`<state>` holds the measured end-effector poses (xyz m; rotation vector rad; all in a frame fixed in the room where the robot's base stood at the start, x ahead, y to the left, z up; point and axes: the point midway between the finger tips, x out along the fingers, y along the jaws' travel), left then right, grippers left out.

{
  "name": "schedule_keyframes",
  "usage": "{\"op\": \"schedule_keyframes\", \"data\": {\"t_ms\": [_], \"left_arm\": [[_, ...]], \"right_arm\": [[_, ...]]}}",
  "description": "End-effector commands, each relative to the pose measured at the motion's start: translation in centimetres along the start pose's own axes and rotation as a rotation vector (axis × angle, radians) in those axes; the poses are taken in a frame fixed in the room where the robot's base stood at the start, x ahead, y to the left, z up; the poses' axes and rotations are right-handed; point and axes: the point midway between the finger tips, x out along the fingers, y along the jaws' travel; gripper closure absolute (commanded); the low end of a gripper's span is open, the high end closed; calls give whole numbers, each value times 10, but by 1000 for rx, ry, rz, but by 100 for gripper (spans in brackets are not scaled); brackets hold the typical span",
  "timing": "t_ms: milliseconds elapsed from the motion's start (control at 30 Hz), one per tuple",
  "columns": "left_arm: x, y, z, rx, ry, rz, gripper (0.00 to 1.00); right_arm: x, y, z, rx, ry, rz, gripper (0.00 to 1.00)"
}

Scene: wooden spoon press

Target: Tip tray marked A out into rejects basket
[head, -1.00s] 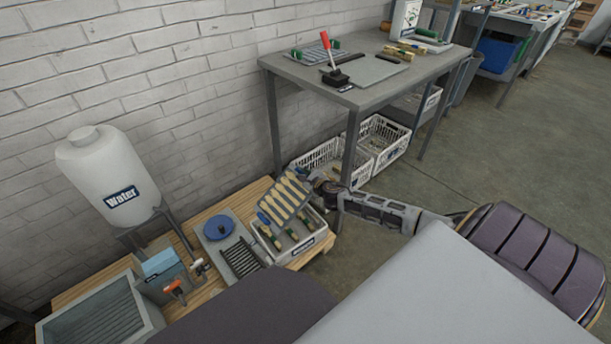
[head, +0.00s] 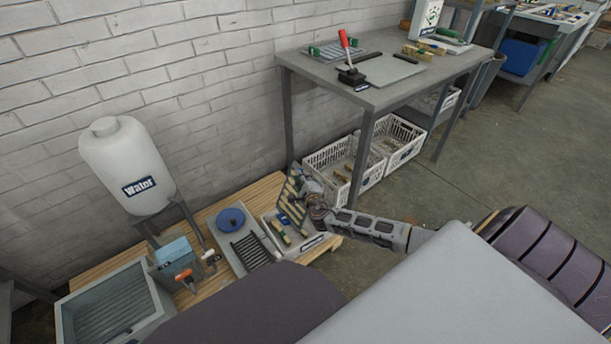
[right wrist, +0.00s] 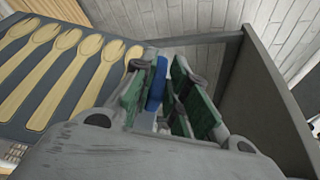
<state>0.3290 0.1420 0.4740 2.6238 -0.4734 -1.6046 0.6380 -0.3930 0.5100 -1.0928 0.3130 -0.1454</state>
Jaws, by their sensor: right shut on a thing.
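My right gripper (head: 313,196) is shut on a dark slotted tray (head: 291,199) and holds it steeply tilted above a pale, labelled basket (head: 313,243). The label is too small to read, and I cannot make out a letter on the tray. Green and blue parts show between and beside my right gripper's fingers (right wrist: 160,100). Wooden pieces with green parts (head: 283,235) lie in the basket, partly hidden by the tray. My left gripper is not in view.
A grey table (head: 372,98) stands behind, with white crates (head: 393,142) beneath. Open floor lies right.

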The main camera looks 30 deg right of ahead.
Motion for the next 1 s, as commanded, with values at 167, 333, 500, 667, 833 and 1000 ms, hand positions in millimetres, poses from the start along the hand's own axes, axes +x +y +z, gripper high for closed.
{"op": "schedule_keyframes", "data": {"t_ms": [167,333,500,667,833,1000], "left_arm": [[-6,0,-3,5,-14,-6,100],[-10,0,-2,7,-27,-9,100],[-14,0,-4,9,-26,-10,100],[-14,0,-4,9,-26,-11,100],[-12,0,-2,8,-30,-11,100],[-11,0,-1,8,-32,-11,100]], "right_arm": [[-4,4,11,-88,-1,-38,100],[-6,8,18,-150,0,-63,100],[-8,10,20,-178,0,-76,100],[-8,10,21,-182,0,-78,100],[-8,10,21,-181,0,-77,100],[-8,10,21,-181,0,-77,100]]}}
